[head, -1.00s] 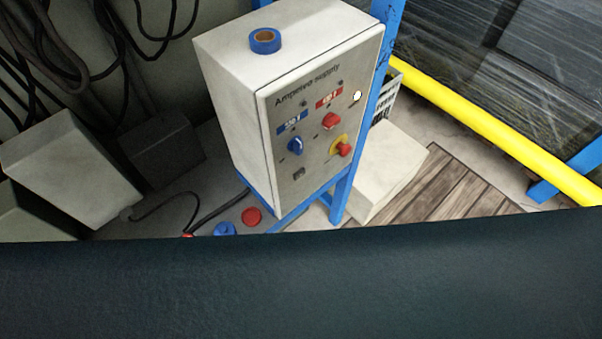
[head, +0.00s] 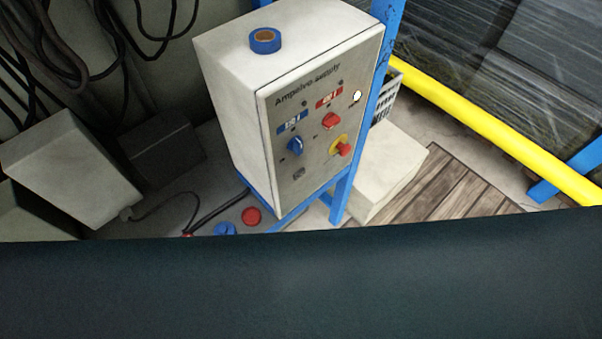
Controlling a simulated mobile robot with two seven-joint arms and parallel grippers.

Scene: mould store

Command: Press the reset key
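A grey-white control box (head: 235,115) stands on a blue frame, its panel turned to the right and headed with "supply" lettering. The panel carries a blue knob (head: 295,145), a red knob (head: 331,121), a red mushroom button (head: 344,150) on a yellow plate, a lit white lamp or button (head: 357,96) and a small dark square part (head: 299,173) low down. I cannot tell from the labels which of these is the reset key. Neither of my grippers shows in the head view.
A blue tape roll (head: 265,40) lies on the box. A yellow rail (head: 490,125) runs at the right beside a wooden pallet (head: 450,190) and a pale block (head: 388,175). Cables hang at the upper left. A dark surface (head: 300,290) fills the lower view.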

